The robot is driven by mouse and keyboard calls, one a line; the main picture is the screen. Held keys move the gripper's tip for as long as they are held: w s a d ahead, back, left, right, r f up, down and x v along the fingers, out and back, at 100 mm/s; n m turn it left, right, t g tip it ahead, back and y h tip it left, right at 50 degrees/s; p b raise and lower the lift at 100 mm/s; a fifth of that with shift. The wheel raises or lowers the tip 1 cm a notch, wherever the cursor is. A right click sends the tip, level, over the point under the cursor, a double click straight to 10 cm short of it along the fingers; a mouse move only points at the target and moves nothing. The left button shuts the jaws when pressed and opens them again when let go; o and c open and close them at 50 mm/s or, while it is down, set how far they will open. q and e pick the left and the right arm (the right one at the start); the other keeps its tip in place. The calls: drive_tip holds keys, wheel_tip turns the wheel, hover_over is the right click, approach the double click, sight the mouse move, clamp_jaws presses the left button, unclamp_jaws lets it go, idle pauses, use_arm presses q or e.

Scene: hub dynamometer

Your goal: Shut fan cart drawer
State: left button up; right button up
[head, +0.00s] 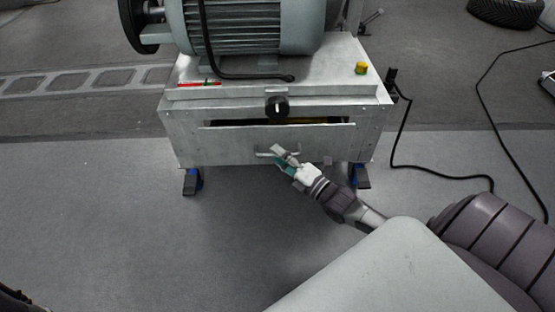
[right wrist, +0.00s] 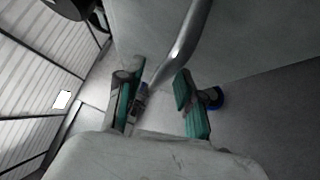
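The fan cart (head: 330,60) stands ahead, with its metal drawer (head: 220,148) in the front face. A dark gap with something yellow inside shows above the drawer front, so the drawer is a little open. A bar handle (head: 262,154) sits on the drawer front. My right gripper (head: 281,153) is at this handle. In the right wrist view the fingers (right wrist: 160,75) are apart, with the handle bar (right wrist: 185,40) running between and beyond them. Whether they touch it I cannot tell. My left gripper is not in view.
A large grey motor (head: 245,25) sits on the cart, with a black knob (head: 277,107) and a yellow button (head: 361,68). Blue-marked casters (head: 192,181) carry the cart. A black cable (head: 430,170) lies on the floor at right. The floor in front is clear.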

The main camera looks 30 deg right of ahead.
drive_tip(key=shift+w+a+r, duration=0.1)
drive_tip(key=shift+w, duration=0.25)
clamp_jaws()
drive_tip(key=w+d, duration=0.2)
drive_tip(key=w, duration=0.1)
drive_tip(key=shift+d+b, duration=0.1)
drive_tip(key=shift+b, duration=0.2)
